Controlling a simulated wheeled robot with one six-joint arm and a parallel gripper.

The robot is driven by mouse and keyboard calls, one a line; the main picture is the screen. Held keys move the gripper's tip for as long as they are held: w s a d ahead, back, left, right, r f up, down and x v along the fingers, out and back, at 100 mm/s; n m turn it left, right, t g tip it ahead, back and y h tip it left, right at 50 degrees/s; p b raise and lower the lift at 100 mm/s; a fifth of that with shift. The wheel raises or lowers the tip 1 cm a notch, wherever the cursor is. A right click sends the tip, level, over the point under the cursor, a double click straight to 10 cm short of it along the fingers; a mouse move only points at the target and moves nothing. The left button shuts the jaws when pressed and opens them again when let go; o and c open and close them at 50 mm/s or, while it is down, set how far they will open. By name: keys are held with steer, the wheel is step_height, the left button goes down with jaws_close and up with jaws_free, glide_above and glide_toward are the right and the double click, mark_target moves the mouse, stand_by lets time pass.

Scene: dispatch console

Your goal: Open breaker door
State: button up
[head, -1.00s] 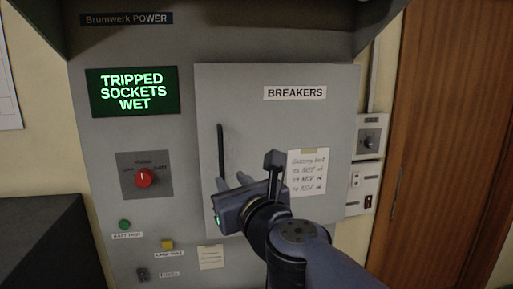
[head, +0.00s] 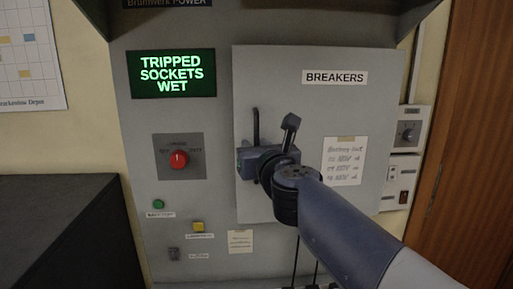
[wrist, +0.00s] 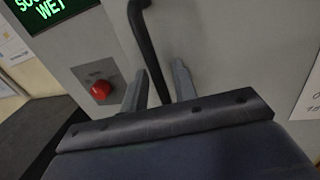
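The grey breaker door (head: 290,110), labelled BREAKERS, looks shut on the cabinet front. Its black vertical bar handle (head: 255,124) is near the left edge. My gripper (head: 256,155) is in front of the lower part of the handle, which it hides in the head view. In the wrist view the two fingers of my gripper (wrist: 160,70) stand apart, and the handle (wrist: 149,38) runs down between them, closer to the left finger. No finger is clearly pressed on it. How deep the bar sits between the fingers is hard to tell.
Left of the door are a green-lit display (head: 172,73), a red rotary knob (head: 178,160) and small buttons. A paper note (head: 344,162) is on the door. A dark box (head: 65,225) stands at lower left. A wooden door (head: 470,130) is at right.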

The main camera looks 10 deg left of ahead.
steer(key=shift+w, duration=0.1)
jaws_close()
stand_by(0.3)
